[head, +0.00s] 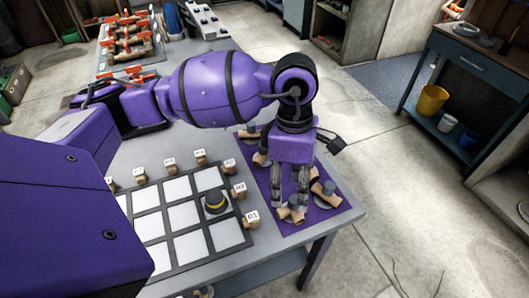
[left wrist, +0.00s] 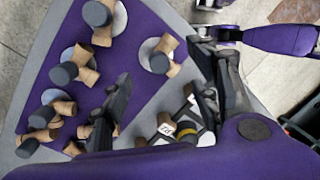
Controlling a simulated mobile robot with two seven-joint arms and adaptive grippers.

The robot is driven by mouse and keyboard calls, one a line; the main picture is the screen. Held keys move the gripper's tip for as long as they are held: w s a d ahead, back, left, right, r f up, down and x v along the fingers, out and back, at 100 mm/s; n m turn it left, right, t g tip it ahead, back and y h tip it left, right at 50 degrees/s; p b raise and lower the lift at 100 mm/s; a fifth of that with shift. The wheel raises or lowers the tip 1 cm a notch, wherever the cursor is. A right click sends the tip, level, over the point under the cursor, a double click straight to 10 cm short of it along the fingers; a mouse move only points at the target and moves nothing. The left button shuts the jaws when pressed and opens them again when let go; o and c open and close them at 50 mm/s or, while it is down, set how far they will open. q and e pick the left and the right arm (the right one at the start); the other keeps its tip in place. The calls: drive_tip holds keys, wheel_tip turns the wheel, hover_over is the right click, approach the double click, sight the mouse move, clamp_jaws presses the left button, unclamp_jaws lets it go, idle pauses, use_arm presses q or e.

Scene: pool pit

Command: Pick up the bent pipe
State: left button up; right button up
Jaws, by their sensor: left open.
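Several tan pipe fittings with grey ends stand on pale round discs on a purple mat (head: 286,232) at the table's right end. One bent-looking fitting (head: 325,195) is right of my left gripper (head: 290,200); another (head: 291,214) is just in front of its fingertips. I cannot tell which one is the bent pipe. My left gripper points down over the mat, fingers apart, with nothing visible between them. In the left wrist view, fittings lie beyond the fingers, one at the top (left wrist: 103,35) and one nearer the middle (left wrist: 167,66). My right gripper is not seen.
A grid board (head: 167,222) with white squares and labelled tan blocks lies left of the mat. A black knob with a yellow band (head: 215,202) sits on it. A pipe rack with red valves (head: 130,45) is at the back. Open floor lies right of the table.

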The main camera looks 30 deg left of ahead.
sight(294, 200)
use_arm(q)
drive_tip(key=f, duration=0.4)
drive_tip(key=s+d+f, duration=0.1)
drive_tip(key=shift+f+p, duration=0.4)
clamp_jaws()
drive_tip(key=shift+r, duration=0.1)
